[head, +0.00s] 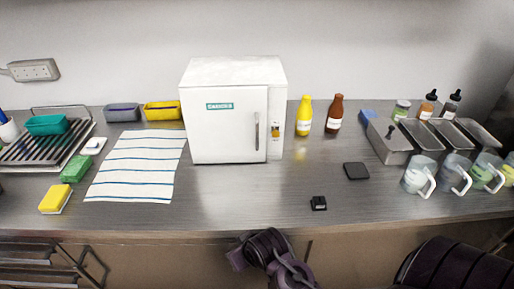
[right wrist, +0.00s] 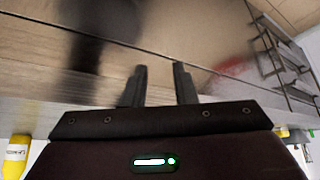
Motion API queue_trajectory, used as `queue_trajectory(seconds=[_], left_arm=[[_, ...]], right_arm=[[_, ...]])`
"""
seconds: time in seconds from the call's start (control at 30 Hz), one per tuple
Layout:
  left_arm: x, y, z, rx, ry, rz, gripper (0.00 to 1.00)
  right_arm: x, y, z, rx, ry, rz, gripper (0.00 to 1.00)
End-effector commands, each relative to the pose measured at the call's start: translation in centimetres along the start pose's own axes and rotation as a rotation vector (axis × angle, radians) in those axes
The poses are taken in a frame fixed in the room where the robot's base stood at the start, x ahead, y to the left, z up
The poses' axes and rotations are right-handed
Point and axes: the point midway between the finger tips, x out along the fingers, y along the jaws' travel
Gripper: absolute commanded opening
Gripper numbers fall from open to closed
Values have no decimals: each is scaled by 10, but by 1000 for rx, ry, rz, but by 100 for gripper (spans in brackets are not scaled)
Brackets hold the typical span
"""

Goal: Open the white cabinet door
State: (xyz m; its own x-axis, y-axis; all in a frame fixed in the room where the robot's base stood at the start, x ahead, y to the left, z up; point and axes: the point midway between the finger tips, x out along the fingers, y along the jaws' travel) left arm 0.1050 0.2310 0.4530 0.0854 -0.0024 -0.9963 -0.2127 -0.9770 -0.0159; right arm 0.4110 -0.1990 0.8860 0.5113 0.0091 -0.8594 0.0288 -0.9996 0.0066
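The white cabinet (head: 225,130) stands upright on the steel counter in the middle of the head view. Its front door (head: 222,138) is shut. A vertical grey handle (head: 257,131) is near the door's right edge, left of a narrow side panel with an orange switch (head: 276,131). My right gripper (right wrist: 160,86) shows in the right wrist view with its two fingers apart and nothing between them. Its fingers do not show in the head view, where dark arm parts of mine are below the counter's front edge. My left gripper is not in view.
A striped towel (head: 137,168) lies left of the cabinet. Yellow (head: 304,117) and brown (head: 335,114) bottles stand close on its right. A black pad (head: 356,171) and small black device (head: 318,203) lie right of centre. Jugs (head: 418,177) stand at right. Counter before the cabinet is clear.

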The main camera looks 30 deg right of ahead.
Motion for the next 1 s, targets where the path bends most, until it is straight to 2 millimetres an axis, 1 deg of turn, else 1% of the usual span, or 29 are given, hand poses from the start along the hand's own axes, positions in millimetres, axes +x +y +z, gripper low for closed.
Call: queue_trajectory(seconds=[0.03,0.1,0.13,0.17,0.2,0.3,0.47,0.57,0.67,0.8,0.9,1.0], left_arm=[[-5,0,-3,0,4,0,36],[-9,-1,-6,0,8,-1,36],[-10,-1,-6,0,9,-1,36],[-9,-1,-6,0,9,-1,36],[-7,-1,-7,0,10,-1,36],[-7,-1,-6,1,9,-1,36],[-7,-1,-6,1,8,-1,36],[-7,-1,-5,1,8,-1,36],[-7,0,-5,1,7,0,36],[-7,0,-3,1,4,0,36],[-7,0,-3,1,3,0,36],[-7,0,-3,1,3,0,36]], right_arm=[[-17,1,-14,13,28,-1,25],[-37,5,-39,52,98,4,25],[-46,7,-49,67,125,5,25],[-45,9,-54,83,146,11,25],[-36,12,-62,102,178,24,25],[-28,22,-84,149,268,59,25],[-20,43,-121,223,420,137,25],[-19,60,-144,272,526,207,25],[-22,80,-168,318,639,300,25],[-35,110,-196,373,807,473,25],[-48,127,-209,395,904,595,25],[-57,136,-214,400,954,671,25]])
